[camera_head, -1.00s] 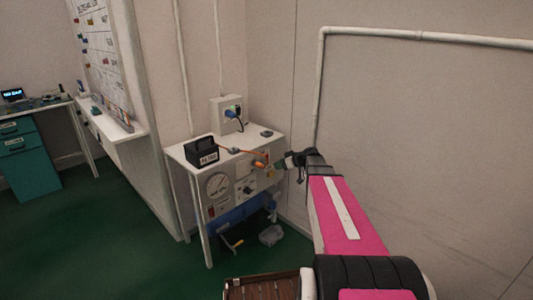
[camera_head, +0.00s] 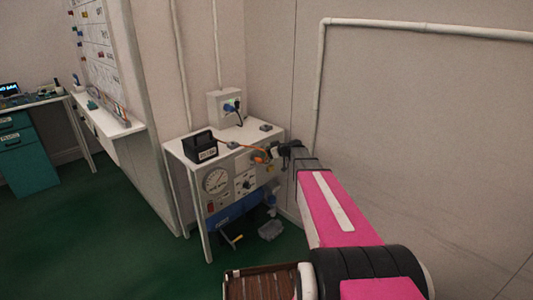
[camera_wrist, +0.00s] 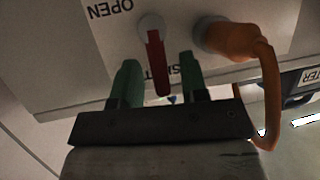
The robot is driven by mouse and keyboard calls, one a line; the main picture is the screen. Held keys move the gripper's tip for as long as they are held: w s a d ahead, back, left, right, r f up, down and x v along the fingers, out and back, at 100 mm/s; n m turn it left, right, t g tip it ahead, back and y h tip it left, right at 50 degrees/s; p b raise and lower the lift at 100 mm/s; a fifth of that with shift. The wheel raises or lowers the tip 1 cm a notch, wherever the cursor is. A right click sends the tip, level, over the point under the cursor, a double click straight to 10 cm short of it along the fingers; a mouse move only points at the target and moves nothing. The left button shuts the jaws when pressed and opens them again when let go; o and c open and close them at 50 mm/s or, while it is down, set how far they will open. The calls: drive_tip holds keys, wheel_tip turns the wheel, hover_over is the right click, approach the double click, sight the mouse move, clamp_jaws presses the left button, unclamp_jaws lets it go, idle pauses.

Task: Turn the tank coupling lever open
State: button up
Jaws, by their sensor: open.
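The coupling lever is a red bar (camera_wrist: 157,65) on a round pale pivot in the wrist view. It points down in the picture, over a partly hidden label that seems to read SHUT. An upside-down OPEN label (camera_wrist: 110,9) is at its upper left. My gripper (camera_wrist: 159,62) is open, with green fingers on either side of the lever and a visible gap to each. In the head view my gripper (camera_head: 273,153) is at the right end of the panel (camera_head: 228,190) under the white bench top; the lever cannot be made out there.
An orange plug (camera_wrist: 232,40) with a hanging cable sits close right of the lever. A gauge (camera_head: 216,181) is on the panel. The wall is close on the right; green floor is clear left.

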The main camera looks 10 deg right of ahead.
drive_tip(key=shift+w+a+f, duration=0.15)
drive_tip(key=shift+a, duration=0.05)
clamp_jaws()
drive_tip(key=shift+w+d, duration=0.1)
drive_tip(key=shift+w+d+f+m+t+y, duration=0.2)
drive_tip(key=shift+w+d+f+m+y, duration=0.3)
drive_tip(key=shift+m+y, duration=1.35)
drive_tip(key=shift+w+d+f+m+t+y, duration=0.25)
drive_tip(key=shift+d+f+m+y, duration=0.45)
drive_tip(key=shift+m, duration=2.4)
drive_tip(key=shift+w+d+f+m+t+y, duration=0.25)
drive_tip(key=shift+f+m+y, duration=0.7)
drive_tip(key=shift+m, duration=1.5)
drive_tip(key=shift+w+d+r, duration=0.1)
